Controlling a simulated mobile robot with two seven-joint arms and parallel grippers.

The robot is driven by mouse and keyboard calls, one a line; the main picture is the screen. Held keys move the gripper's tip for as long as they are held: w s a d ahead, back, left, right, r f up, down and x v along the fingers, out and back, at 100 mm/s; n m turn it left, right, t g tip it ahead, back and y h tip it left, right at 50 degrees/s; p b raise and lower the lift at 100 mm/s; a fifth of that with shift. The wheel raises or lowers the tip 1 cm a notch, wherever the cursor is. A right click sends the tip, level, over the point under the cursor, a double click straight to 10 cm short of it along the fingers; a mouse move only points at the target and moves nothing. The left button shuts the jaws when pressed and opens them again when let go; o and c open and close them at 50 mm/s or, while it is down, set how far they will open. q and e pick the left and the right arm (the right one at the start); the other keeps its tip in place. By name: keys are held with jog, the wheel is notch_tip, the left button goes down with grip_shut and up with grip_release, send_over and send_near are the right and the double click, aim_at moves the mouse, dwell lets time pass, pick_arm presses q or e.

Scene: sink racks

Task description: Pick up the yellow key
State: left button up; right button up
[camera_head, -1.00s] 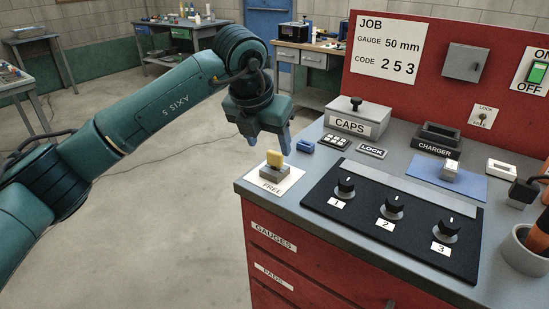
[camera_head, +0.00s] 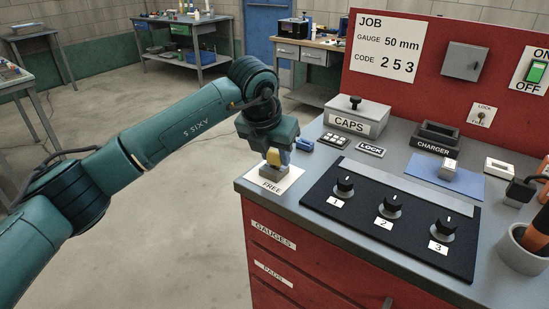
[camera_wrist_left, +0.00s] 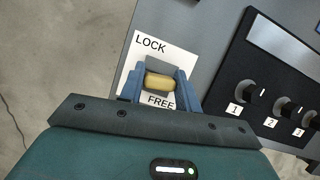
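The yellow key (camera_head: 273,157) stands upright in its grey switch block (camera_head: 274,180) on a white plate (camera_head: 286,184) at the bench's near left corner. In the left wrist view the key (camera_wrist_left: 160,81) lies between my two blue fingers, and the plate reads LOCK at one end and FREE at the other. My left gripper (camera_head: 276,158) points down over the key, one finger on each side. The fingers look open, with only narrow gaps to the key; contact is hard to make out. My right gripper is not in view.
Close by are a small blue block (camera_head: 304,144), a keypad (camera_head: 333,141) and the CAPS box (camera_head: 358,117). A black panel with three knobs (camera_head: 390,205) lies to the right. A charger (camera_head: 437,137) and a grey pot (camera_head: 520,252) are farther right. Open floor lies left of the bench.

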pick_arm(q)
jog(key=c, duration=0.5)
jog(key=shift+r, duration=0.1)
jog(key=shift+c, duration=0.2)
